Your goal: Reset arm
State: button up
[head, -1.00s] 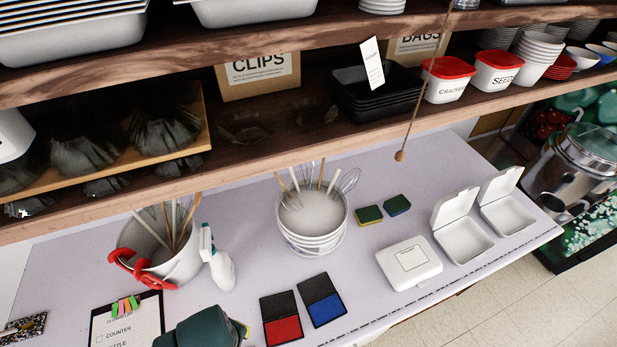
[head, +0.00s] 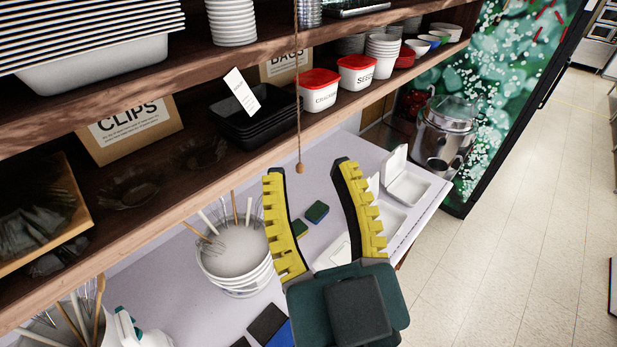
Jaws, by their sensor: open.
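My gripper (head: 318,215) is in the lower middle of the head view.
A wooden shelf (head: 190,190) runs above the counter, with black trays (head: 255,120) and red-lidded tubs (head: 320,90). White buckets with whisks (head: 238,262) stand left of my gripper. A metal pot (head: 445,135) is at the back right. Open floor (head: 520,240) lies right.

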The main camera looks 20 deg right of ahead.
notch_tip(320, 180, down, 24)
jog(key=b, duration=2.4)
jog(key=shift+f, duration=0.25)
